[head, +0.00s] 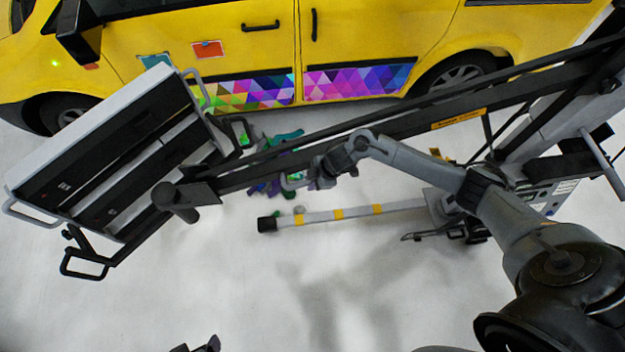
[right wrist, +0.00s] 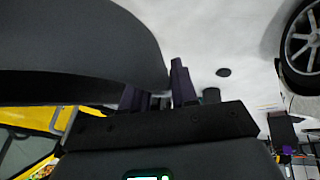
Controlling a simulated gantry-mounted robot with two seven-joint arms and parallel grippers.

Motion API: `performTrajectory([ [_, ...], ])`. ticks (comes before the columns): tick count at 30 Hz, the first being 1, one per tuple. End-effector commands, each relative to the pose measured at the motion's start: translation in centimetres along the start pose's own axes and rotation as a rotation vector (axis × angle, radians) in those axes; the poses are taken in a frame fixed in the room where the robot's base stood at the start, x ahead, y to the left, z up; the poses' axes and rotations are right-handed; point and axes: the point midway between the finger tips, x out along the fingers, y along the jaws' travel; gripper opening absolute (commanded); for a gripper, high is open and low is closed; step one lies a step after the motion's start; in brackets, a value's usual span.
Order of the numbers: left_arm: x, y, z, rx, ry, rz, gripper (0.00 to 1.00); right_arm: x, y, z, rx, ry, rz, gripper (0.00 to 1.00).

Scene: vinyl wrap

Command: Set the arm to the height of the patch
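The arm is a long black boom (head: 385,125) with a yellow label, running from a grey stand at the right down to a tilted black and grey platform (head: 115,160) at the left. An orange patch (head: 208,49) and a teal patch (head: 153,61) are on the yellow van's side, above the platform in the picture. My right gripper (head: 300,179) is just below the boom; contact is unclear. In the right wrist view its dark fingers (right wrist: 157,88) are apart, beside a large dark surface (right wrist: 75,40) that hides part of them. A dark shape at the head view's bottom edge may be my left gripper (head: 198,346).
The yellow van (head: 275,45) carries a multicoloured triangle band (head: 350,78). A grey bar with yellow bands (head: 345,213) lies low below the boom. Green and purple items (head: 285,143) are partly hidden behind the boom. The pale floor (head: 300,285) in front is clear.

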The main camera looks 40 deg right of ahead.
Motion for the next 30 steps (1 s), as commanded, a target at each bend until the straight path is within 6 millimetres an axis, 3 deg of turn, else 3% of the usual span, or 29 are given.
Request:
performTrajectory([
  [11,0.5,0.0,0.1,0.001,0.001,-0.001,0.80,0.7,-0.2,0.6,0.000,-0.009,-0.001,0.00],
  [21,3.4,-0.2,1.2,0.011,-0.002,-0.009,0.80,5.0,-1.5,5.3,-0.006,-0.083,-0.013,0.00],
  [30,3.0,-0.2,1.1,0.011,-0.002,-0.009,0.80,4.6,-1.3,4.9,-0.013,-0.077,-0.012,0.00],
])
